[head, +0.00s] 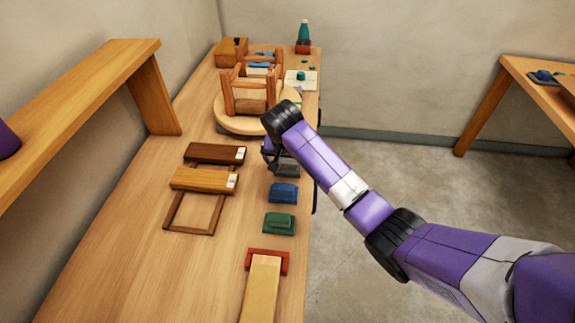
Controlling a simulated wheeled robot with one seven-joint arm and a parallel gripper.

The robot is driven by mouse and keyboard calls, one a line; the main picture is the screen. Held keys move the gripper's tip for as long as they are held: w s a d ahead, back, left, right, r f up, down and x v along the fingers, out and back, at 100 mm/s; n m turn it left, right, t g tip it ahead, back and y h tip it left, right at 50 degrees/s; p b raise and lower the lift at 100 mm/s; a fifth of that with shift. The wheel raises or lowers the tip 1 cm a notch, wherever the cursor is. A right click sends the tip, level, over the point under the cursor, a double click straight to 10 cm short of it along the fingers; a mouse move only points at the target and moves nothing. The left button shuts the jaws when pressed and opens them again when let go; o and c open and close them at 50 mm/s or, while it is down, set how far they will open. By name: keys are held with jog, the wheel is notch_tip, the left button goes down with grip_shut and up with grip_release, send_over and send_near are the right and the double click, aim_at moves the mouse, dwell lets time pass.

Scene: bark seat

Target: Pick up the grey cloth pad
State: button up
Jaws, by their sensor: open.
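The grey cloth pad (288,171) lies near the right edge of the long wooden bench, partly hidden by my gripper and arm. It is the far one in a row with a blue pad (284,193) and a green pad (279,223). My gripper (272,160) is at the left and far side of the grey pad, low over the bench. It is open. Its fingertips are mostly hidden, and I cannot tell whether they touch the pad.
Wooden pieces with pale labels (204,180) and a frame (194,212) lie left of the pads. A small stool frame (251,92) stands on a round wooden disc (232,121) beyond. A red-ended board (267,262) lies in front. Open floor is right.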

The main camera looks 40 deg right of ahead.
aim_at(288, 161)
jog(key=shift+x, duration=1.1)
jog(key=c, duration=1.5)
jog(key=shift+o, duration=0.2)
jog(key=shift+r, duration=0.15)
notch_tip(288, 161, up, 20)
jog(key=shift+p, duration=0.3)
